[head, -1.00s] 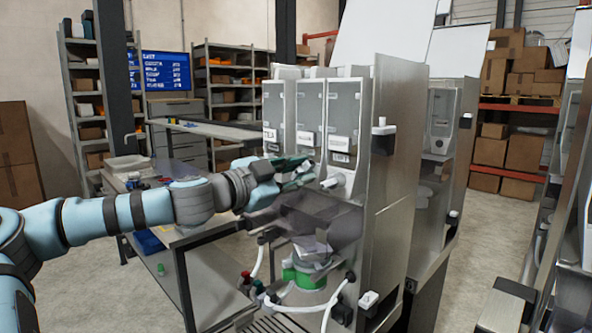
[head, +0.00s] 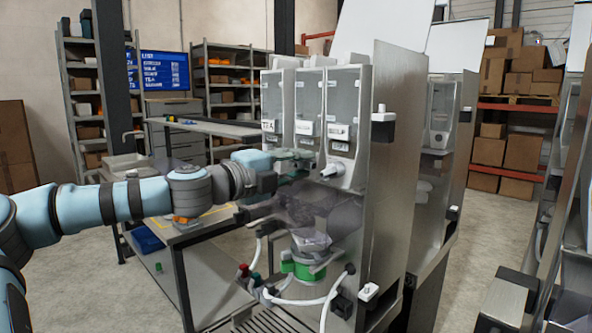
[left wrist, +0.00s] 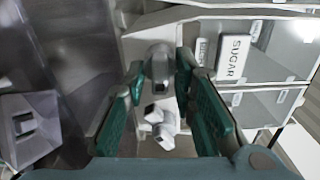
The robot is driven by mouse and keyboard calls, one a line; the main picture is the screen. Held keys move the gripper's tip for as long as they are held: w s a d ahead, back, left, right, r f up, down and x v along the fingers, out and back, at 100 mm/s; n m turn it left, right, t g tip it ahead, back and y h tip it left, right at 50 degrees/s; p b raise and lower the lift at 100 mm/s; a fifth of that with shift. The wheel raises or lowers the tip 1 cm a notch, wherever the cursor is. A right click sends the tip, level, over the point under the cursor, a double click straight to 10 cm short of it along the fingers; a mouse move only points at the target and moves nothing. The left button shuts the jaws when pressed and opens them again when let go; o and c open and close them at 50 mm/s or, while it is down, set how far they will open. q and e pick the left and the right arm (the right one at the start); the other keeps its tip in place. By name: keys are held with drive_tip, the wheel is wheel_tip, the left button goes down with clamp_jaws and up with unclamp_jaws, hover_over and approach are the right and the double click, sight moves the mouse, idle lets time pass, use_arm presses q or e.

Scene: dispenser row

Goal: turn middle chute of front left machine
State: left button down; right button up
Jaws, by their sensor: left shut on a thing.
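The front left machine (head: 390,215) has three clear canisters side by side above its chutes. My left gripper (head: 298,168) reaches in from the left below the middle canister (head: 308,103). In the left wrist view its green-padded fingers (left wrist: 165,95) stand on both sides of the grey middle chute (left wrist: 158,66) and are shut on it. The canister in line with this chute carries a SUGAR label (left wrist: 233,57). The white right chute (head: 334,174) sits beside the gripper and also shows in the left wrist view (left wrist: 162,130). My right gripper is out of view.
A translucent dark hopper (head: 305,212) lies just below the gripper, above a green-ringed bowl (head: 305,268) and white hoses. A side table (head: 190,235) stands left of the machine. Another machine (head: 437,150) is behind it on the right.

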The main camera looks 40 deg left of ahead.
use_arm(q)
drive_tip(key=m+b, duration=0.1)
drive_tip(key=m, duration=0.4)
drive_tip(key=shift+a+f+b, duration=0.1)
drive_tip(key=shift+f+b, duration=0.05)
drive_tip(key=shift+b, duration=0.25)
drive_tip(key=c, duration=1.7)
unclamp_jaws()
drive_tip(key=shift+w, duration=0.15)
